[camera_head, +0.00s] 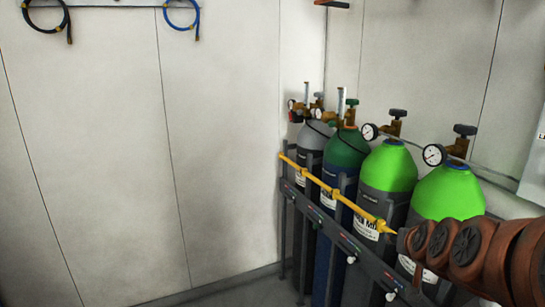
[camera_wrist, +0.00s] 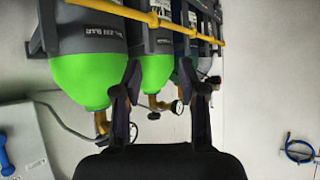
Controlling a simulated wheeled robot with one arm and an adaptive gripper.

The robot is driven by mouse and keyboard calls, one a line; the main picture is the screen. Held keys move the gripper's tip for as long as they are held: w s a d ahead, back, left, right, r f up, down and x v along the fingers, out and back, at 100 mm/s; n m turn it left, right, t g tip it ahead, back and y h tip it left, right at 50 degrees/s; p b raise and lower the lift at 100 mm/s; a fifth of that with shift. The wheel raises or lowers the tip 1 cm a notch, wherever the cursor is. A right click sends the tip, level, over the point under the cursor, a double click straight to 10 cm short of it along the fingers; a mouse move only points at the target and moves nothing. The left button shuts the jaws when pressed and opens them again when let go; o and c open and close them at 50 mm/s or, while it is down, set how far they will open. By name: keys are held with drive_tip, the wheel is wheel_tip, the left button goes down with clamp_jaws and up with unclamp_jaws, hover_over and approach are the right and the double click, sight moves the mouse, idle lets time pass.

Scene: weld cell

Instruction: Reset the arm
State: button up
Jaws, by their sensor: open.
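My gripper (camera_wrist: 160,66) shows in the wrist view with its two dark fingers apart and nothing between them. Part of a bright green cylinder and its valve fittings (camera_wrist: 155,103) show behind the gap, and I cannot tell how far away they are. In the head view my orange-brown arm (camera_head: 470,250) enters from the lower right, in front of the gas cylinders. The gripper itself does not show there.
Several gas cylinders stand upright in a dark rack (camera_head: 345,240) behind a yellow bar (camera_head: 335,193). Two are bright green on top (camera_head: 390,168). Pressure gauges (camera_head: 434,154) stick out from their valves. Coiled hoses (camera_head: 182,20) hang on the left wall, where the space looks clear.

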drive_tip(key=s+a+f+n+g+y+p, duration=0.1)
drive_tip(key=s+a+f+g+y, duration=0.2)
drive_tip(key=s+a, duration=0.4)
drive_tip(key=s+a+f+n+g, duration=0.2)
drive_tip(key=s+a+f+g, duration=0.1)
drive_tip(key=s+a+f, duration=0.3)
drive_tip(key=s+a+g, duration=0.1)
drive_tip(key=s+g, duration=0.2)
drive_tip(key=s, duration=0.6)
drive_tip(key=s+a+g+p, duration=0.1)
drive_tip(key=s+a+g, duration=0.1)
drive_tip(key=s, duration=0.7)
drive_tip(key=shift+a+r+n+g, duration=0.2)
drive_tip(key=shift+n+g, duration=0.2)
drive_tip(key=shift+g, duration=0.4)
